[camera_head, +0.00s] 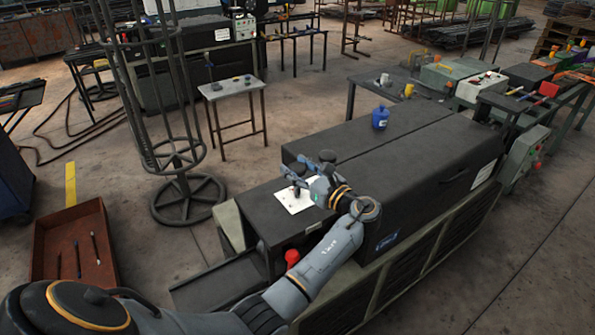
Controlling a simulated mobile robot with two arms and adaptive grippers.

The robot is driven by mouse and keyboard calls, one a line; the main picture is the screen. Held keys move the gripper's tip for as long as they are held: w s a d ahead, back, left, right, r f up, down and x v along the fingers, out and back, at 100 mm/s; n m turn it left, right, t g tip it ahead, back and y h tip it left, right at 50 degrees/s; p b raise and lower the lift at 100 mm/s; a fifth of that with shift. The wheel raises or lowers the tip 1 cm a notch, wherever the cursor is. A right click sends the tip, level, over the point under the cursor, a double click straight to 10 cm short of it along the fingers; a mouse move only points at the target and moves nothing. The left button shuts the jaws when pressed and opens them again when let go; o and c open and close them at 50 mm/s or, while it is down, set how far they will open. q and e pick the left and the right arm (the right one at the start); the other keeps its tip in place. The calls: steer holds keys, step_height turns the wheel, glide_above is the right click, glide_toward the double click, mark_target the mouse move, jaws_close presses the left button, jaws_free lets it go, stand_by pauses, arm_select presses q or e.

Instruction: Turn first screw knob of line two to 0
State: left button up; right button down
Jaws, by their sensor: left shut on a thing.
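A long dark machine (400,135) stands in the middle, with a white label plate (293,201) on its lower left top. Small dark round screw knobs stand by the plate; one knob (327,156) shows just behind my gripper. My left gripper (302,176) reaches over the plate from the right, its wrist bent back to the left. Its fingers are shut on a dark screw knob, which they largely hide. I cannot read the plate's markings or the knob's setting. My right gripper is not in view.
A red button (292,256) sits on the machine's near side, close to my left forearm. A blue container (380,118) stands on the machine top. A round wire stand (188,200) and a small table (232,89) are behind left. A brown tray (74,254) lies at left.

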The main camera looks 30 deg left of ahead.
arm_select(q)
steer(key=shift+w+f+n+g+b, duration=0.15)
steer(key=shift+n+g+b, duration=0.25)
steer(key=shift+n+g, duration=0.25)
steer(key=n+g+b, duration=0.2)
steer(key=g+b, duration=0.1)
steer(key=n+g+b, duration=0.2)
steer(key=g+b, duration=0.1)
steer(key=g, duration=0.1)
steer(key=shift+n+g+b, duration=0.85)
steer(key=shift+g+b, duration=0.4)
steer(key=shift+b, duration=0.25)
steer(key=o, duration=1.2)
steer(key=shift+a, duration=0.15)
step_height(320, 180, up, 10)
steer(key=shift+r, duration=0.1)
steer(key=shift+c, duration=0.3)
